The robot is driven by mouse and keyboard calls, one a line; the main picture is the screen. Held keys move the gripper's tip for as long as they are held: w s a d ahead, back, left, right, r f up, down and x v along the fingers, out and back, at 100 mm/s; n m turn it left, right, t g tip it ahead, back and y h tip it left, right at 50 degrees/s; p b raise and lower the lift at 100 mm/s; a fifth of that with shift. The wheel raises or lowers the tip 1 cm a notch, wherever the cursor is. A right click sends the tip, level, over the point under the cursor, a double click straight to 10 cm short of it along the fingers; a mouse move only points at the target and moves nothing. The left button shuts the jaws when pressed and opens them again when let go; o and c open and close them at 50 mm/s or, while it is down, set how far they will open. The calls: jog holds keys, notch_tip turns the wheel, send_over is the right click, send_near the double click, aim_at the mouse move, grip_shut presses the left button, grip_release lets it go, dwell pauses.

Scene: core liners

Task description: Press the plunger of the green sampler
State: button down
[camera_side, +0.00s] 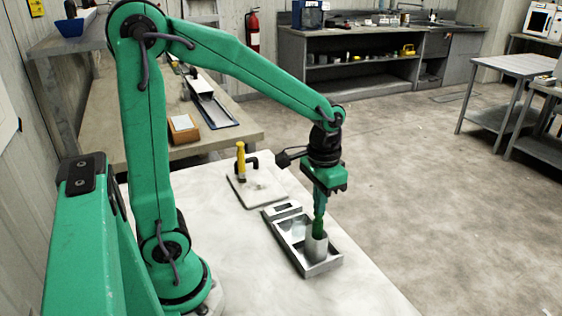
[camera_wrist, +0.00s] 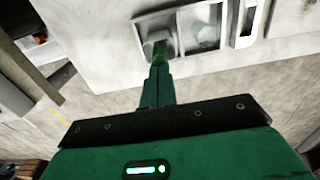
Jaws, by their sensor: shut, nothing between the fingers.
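The green sampler (camera_side: 318,232) stands upright in the near end of a grey metal tray (camera_side: 334,266) on the white table. A grey cylinder (camera_side: 316,249) shows below its green top. My gripper (camera_side: 319,212) points straight down over it with its fingers shut, nothing between them. The fingertips are at the sampler's green top and appear to touch it; the similar greens make the exact contact hard to tell. In the wrist view the sampler's green top (camera_wrist: 158,60) shows just past the fingertips, partly hidden by them. How far the plunger is down cannot be told.
The tray has a second compartment holding a pale round thing (camera_wrist: 204,34). A toggle clamp with a yellow handle (camera_side: 240,160) stands on a plate behind the tray. The table front is clear. A bench with a small brown box (camera_side: 183,128) is farther back.

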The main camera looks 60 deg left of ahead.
jog(key=shift+f, duration=0.75)
dwell(0.7)
jog(key=shift+r, duration=3.65)
jog(key=shift+s, duration=0.1)
jog(key=shift+s+r+t, duration=0.3)
jog(key=shift+s+r, duration=0.05)
jog(key=shift+s, duration=0.05)
jog(key=s+r+t, duration=0.2)
jog(key=s+t, duration=0.3)
jog(key=s, duration=0.4)
jog(key=shift+r, duration=0.4)
